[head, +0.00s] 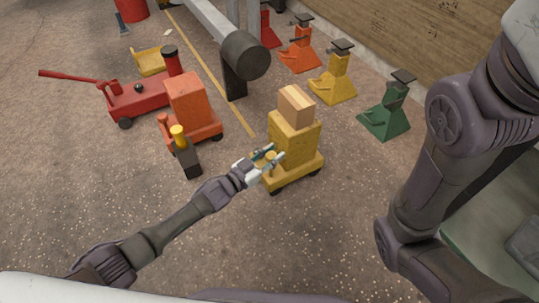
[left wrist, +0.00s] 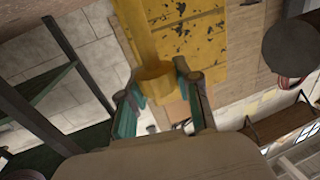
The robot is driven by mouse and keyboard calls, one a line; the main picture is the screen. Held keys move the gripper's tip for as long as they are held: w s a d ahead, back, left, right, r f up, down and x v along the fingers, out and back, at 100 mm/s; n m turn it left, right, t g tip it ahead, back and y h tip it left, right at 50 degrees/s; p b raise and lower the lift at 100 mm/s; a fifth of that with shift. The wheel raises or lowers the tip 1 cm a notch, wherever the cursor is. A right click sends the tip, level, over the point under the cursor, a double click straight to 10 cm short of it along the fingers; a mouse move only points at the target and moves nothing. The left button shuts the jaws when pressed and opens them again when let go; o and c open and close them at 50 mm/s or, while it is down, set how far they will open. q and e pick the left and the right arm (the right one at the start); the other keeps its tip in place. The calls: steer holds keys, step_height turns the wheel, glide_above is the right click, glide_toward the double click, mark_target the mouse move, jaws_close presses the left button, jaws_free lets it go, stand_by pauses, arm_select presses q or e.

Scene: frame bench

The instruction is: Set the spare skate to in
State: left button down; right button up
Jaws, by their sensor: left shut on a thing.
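A yellow wheeled skate (head: 297,144) stands on the floor right of centre in the head view, with a pale wooden block on its top (head: 295,104). My left gripper (head: 266,157) is at its left side, shut on a small yellow knob (head: 271,156). In the left wrist view the fingers of my left gripper (left wrist: 160,82) close around the yellow knob (left wrist: 154,72), with the skate's chipped yellow body (left wrist: 190,40) behind. An orange skate (head: 188,104) stands to the left, a dark, yellow-topped handle (head: 185,154) at its front. My right gripper is out of view.
A red floor jack (head: 140,98) with a long handle lies left of the orange skate. Orange (head: 300,52), yellow (head: 334,84) and green (head: 386,116) stands line the wall. A grey beam (head: 205,22) reaches in above. Floor in front is open.

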arm_select(q)
steer(key=shift+w+d, duration=0.1)
steer(key=shift+d, duration=0.05)
steer(key=c, duration=1.3)
jaws_free()
steer(key=o, duration=0.5)
steer(key=shift+d, duration=0.15)
steer(key=v, duration=1.2)
steer(key=shift+w, duration=0.1)
